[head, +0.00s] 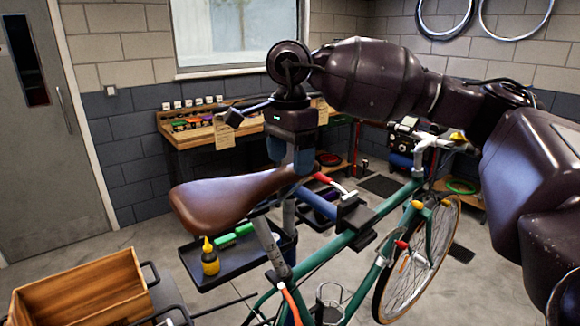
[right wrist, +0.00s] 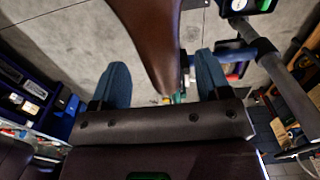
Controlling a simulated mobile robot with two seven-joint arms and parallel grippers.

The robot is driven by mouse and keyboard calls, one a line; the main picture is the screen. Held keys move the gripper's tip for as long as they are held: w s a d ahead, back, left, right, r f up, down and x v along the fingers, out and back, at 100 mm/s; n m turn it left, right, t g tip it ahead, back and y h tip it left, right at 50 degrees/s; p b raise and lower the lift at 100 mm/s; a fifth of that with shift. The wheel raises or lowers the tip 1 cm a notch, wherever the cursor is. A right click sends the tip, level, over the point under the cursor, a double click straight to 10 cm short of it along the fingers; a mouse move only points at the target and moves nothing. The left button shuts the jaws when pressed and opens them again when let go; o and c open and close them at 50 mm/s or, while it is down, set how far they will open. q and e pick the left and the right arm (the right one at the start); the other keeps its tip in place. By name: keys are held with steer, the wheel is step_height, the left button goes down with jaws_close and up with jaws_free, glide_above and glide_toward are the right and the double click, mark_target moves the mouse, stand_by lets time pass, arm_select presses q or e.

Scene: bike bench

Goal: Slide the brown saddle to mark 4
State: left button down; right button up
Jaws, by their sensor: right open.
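The brown saddle (head: 225,200) sits above the green bike (head: 320,255), its broad rear to the left. A silver seat post (head: 268,242) shows below it. My right gripper (head: 290,158) points down at the saddle's narrow nose. Its two blue fingers are open. In the right wrist view the saddle (right wrist: 150,35) reaches in from the top, its nose tapering between the spread fingers of my right gripper (right wrist: 162,85), with a gap on both sides. I cannot tell how far above the nose the fingertips are. No numbered mark is readable. My left gripper is not in view.
A wooden crate (head: 80,290) stands at the lower left. A workbench (head: 185,140) stands by the wall. A blue arm with a dark clamp (head: 352,212) is at the bike's top tube.

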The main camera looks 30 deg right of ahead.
step_height(320, 180, up, 9)
steer(key=shift+f, duration=0.2)
steer(key=shift+f, duration=0.1)
stand_by(0.5)
